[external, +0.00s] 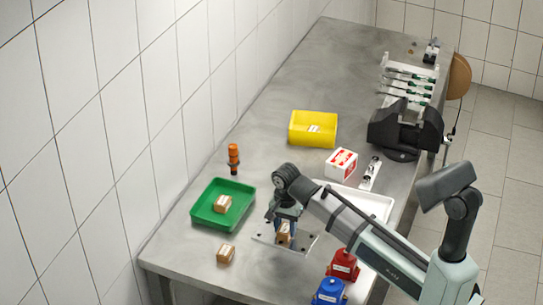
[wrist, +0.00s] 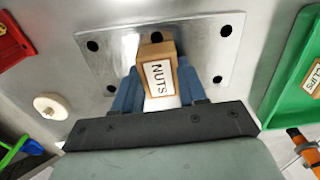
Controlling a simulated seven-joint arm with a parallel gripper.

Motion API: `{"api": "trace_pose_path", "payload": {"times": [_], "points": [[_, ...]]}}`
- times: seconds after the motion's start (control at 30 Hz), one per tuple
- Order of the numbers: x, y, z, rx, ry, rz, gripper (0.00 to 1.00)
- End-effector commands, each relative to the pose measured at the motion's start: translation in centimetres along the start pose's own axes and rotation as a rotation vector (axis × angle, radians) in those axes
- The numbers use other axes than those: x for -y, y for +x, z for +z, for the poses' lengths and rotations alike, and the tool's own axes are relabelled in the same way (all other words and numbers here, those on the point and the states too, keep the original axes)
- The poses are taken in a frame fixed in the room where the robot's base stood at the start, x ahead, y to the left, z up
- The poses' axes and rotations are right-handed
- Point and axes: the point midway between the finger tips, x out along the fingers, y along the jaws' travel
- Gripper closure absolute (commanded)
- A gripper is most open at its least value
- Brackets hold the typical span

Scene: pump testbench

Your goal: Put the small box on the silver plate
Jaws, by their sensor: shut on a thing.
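My gripper (external: 284,222) is shut on a small brown box (external: 283,237) with a white label. In the wrist view the label reads NUTS (wrist: 158,76), and the blue fingers of my gripper (wrist: 160,88) are on both sides of it. The silver plate (external: 305,243) lies on the bench directly below the box. In the wrist view the plate (wrist: 112,62) shows dark holes near its corners. The box is over the middle of the plate, close to its surface. I cannot tell whether it touches.
A green tray (external: 243,203) holds a box labelled CLIPS (wrist: 313,78). Another small box (external: 226,254) lies on the bench. Red (external: 343,265) and blue (external: 329,292) objects stand at front right, a white tray (external: 382,207) behind. A yellow bin (external: 300,139) and vise (external: 400,130) are farther back.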

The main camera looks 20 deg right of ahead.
Motion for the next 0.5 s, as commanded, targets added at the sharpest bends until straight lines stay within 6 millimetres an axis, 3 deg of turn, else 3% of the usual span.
{"api": "trace_pose_path", "payload": {"times": [0.27, 0.3, 0.5], "points": [[0.0, 0.24, 0.0, 0.0, 0.0, 0.0, 0.99], [0.01, 0.25, 0.0, 0.0, 0.0, 0.0, 0.57], [0.02, 0.23, 0.0, 0.0, 0.0, 0.0, 0.37]]}}
